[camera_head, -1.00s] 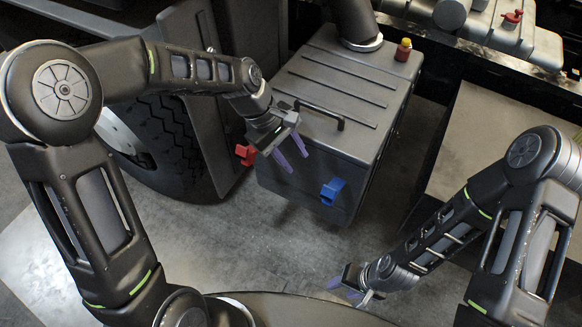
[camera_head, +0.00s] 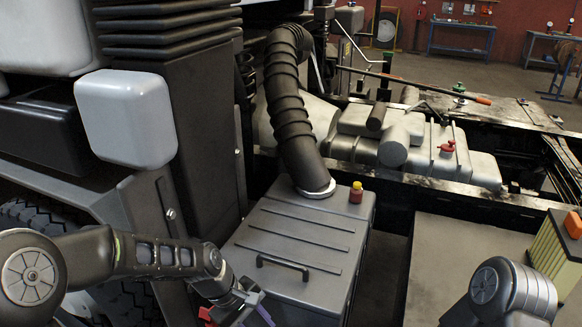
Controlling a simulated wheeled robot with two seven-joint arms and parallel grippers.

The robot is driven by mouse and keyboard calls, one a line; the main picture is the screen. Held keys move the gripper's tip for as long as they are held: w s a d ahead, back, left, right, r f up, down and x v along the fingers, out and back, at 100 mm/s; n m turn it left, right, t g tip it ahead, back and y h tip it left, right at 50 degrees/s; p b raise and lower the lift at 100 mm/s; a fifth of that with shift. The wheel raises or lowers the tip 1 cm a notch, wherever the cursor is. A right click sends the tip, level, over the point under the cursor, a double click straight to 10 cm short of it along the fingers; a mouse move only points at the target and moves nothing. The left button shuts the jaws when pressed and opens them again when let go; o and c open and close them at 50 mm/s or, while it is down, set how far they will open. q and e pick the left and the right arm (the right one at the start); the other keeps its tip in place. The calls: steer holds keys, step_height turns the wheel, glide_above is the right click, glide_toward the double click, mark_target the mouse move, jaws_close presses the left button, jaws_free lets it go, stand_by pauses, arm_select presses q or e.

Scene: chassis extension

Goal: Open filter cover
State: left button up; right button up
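The filter box is dark grey, with a ribbed cover (camera_head: 300,235) on top that lies closed. A black handle (camera_head: 283,267) stands on the cover near its front edge. A red latch (camera_head: 206,315) shows in part at the bottom edge, left of the box. My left gripper (camera_head: 258,309) is at the box's front left, below the handle and apart from it. Its purple fingers look apart and empty; their tips are partly cut off by the picture edge. The box's front and the blue latch are out of view. My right gripper is out of view below.
A ribbed black hose (camera_head: 290,115) rises from the box's back, beside a small red jar with a yellow cap (camera_head: 356,192). A truck frame rail (camera_head: 440,195) runs behind. A flat grey surface (camera_head: 455,260) and a yellow-green filter (camera_head: 555,250) are at right.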

arm_select(q)
steer(key=s+d+f+m+b, duration=0.1)
steer(key=s+f+m, duration=0.7)
steer(key=s+f, duration=1.1)
step_height(320, 180, down, 5)
steer(key=shift+s+d+r+y+b, duration=0.2)
steer(key=shift+s+d+y+b, duration=0.15)
steer(key=shift+d, duration=0.35)
steer(key=shift+c, duration=0.3)
